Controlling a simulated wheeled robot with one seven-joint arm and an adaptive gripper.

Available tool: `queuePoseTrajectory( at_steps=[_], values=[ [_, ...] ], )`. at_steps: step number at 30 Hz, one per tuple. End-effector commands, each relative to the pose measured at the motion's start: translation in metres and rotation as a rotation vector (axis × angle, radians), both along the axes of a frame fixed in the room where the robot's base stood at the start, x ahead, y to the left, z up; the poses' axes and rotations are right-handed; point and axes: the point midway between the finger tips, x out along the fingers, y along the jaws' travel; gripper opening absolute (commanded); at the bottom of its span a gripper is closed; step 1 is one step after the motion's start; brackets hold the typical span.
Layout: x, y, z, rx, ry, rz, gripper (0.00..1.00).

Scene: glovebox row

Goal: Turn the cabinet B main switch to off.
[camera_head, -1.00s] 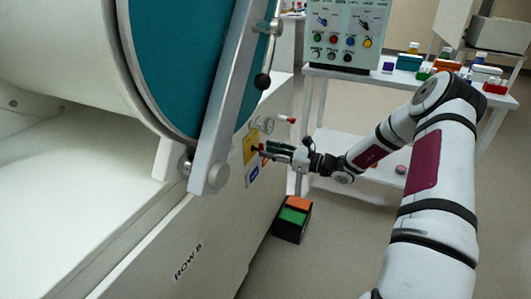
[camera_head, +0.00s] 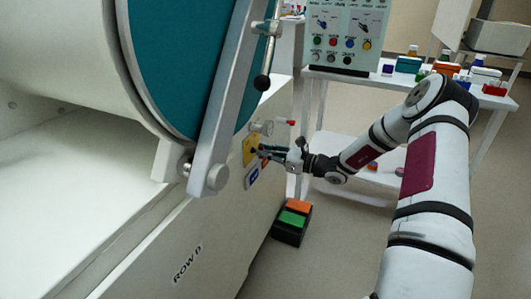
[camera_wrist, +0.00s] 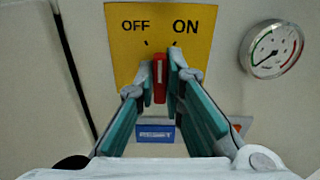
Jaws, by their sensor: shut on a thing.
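The yellow switch plate (camera_wrist: 125,60), marked OFF on the left and ON on the right, is on the cabinet front. In the head view the plate (camera_head: 250,148) is partly covered by my gripper. The red switch handle (camera_wrist: 159,80) stands about upright in the wrist view, its top between the OFF and ON tick marks. My gripper (camera_wrist: 160,82) has one fingertip on each side of the handle and is shut on it. In the head view my gripper (camera_head: 262,152) reaches the plate from the right. The handle's pivot is hard to make out.
A round gauge (camera_wrist: 272,48) is right of the plate. A blue label (camera_wrist: 155,132) lies below it. The big teal door (camera_head: 185,60) and its metal bar (camera_head: 232,95) stand left of my gripper. A box with orange and green tops (camera_head: 292,218) is on the floor.

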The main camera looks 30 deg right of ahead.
Motion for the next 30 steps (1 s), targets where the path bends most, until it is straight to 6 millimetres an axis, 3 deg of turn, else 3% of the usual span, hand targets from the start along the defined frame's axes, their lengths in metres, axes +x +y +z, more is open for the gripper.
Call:
queuePoseTrajectory(
  at_steps=[30],
  values=[
    [-0.0029,0.0020,-0.0029,-0.404,-0.310,0.000,0.00]
  ],
)
